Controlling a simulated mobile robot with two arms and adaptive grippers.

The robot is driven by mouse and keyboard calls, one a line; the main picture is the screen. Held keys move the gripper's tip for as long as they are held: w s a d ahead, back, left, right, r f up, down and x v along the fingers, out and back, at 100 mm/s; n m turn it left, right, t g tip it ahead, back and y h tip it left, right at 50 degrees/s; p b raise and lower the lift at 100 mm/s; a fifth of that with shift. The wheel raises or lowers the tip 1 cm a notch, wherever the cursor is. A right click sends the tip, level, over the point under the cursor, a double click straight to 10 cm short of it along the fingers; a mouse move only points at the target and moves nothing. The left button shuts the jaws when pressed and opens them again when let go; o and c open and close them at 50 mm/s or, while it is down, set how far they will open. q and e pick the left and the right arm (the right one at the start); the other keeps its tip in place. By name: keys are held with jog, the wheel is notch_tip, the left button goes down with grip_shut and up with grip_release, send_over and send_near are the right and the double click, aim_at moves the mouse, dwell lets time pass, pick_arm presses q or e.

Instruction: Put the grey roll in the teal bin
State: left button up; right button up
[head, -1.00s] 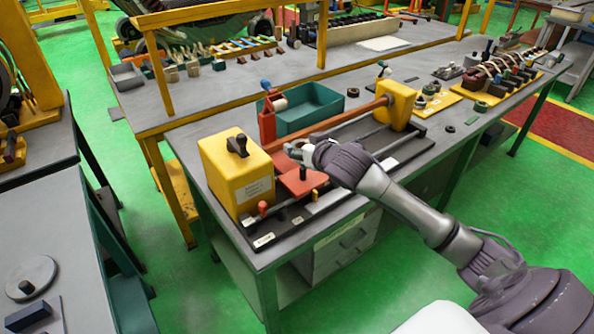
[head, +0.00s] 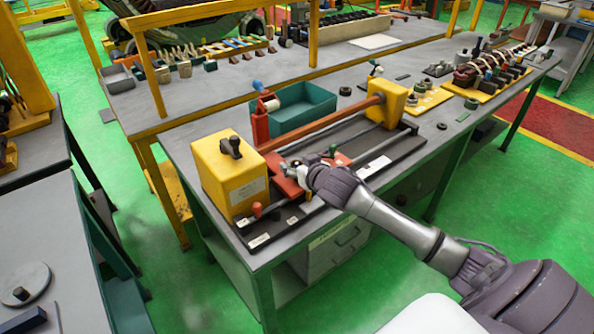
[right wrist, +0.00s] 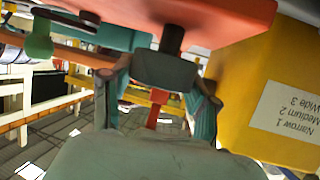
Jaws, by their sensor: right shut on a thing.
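The teal bin (head: 312,116) stands open on the bench behind the yellow and orange winding machine. I cannot surely tell which small piece is the grey roll. A dark ring-like roll (head: 345,91) lies right of the bin, and another small dark ring (head: 442,126) lies further right. My right gripper (head: 284,166) is low over the machine's orange plate (head: 286,186), away from the bin. In the right wrist view its fingers (right wrist: 158,100) are shut on a dark block (right wrist: 166,70) joined by a black post to the orange plate. My left gripper is not in view.
A yellow box (head: 229,172) stands close left of my gripper; a second yellow block (head: 386,104) holds the orange bar's far end. A red post (head: 261,122) stands before the bin's left end. Yellow trays with parts (head: 488,88) lie at right.

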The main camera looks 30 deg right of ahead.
jog(key=shift+f+p, duration=0.45)
jog(key=shift+f, duration=0.7)
jog(key=shift+f, duration=0.1)
jog(key=shift+f, duration=0.15)
jog(key=o, duration=1.2)
jog(key=shift+c, duration=0.2)
